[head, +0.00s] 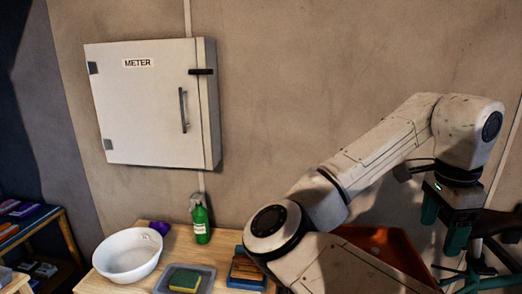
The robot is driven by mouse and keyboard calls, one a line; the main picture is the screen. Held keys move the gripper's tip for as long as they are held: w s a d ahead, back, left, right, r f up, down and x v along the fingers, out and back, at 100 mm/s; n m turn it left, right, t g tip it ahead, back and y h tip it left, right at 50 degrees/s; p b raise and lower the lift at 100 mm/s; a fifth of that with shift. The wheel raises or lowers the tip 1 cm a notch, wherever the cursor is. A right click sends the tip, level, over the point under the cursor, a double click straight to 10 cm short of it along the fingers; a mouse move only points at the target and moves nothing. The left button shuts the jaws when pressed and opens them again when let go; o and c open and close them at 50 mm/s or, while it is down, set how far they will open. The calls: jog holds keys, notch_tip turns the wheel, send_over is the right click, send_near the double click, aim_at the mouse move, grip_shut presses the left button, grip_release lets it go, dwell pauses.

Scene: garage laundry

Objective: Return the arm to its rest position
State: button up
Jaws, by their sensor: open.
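My arm, white and scuffed, reaches up from the bottom middle of the head view, bends at an elbow high on the right and turns down to the wrist. My gripper (442,238) hangs below that wrist at the right, with green fingers pointing down. The fingers are apart and nothing shows between them. The gripper is at the right of an orange-red tray (402,249), and how far it is above the surface is unclear. My arm hides part of this tray.
A wooden table (172,236) holds a white bowl (124,261), a green bottle (201,222) and a grey tray (207,275) with a yellow-green sponge (185,280). A white METER cabinet (145,105) is on the wall. A shelf (62,238) stands at the left. Dark green stand-like parts (474,262) are near my gripper.

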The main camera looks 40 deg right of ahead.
jog(key=w+f+n+t+h, duration=0.3)
jog(key=w+f+n+h, duration=0.45)
jog(key=w+n, duration=0.45)
jog(key=w+a+f+n+t+y, duration=0.3)
jog(key=a+f+n, duration=0.6)
jog(key=a+f, duration=0.25)
jog(key=s+a+f+n+y, duration=0.3)
jog(key=a+f, duration=0.3)
jog(key=a, duration=0.2)
jog(key=s+a+f+n+y, duration=0.3)
jog(key=a+f, duration=0.4)
jog(key=a, duration=0.2)
jog(key=s+d+f+g+b, duration=0.1)
jog(key=s+f+g+b, duration=0.1)
jog(key=s+f+b, duration=0.2)
jog(key=s+d+f+g+b, duration=0.1)
jog(key=s+f+b, duration=0.4)
jog(key=f, duration=0.6)
jog(key=shift+g+b, duration=0.45)
jog(key=shift+g, duration=0.25)
jog(key=shift+s, duration=0.1)
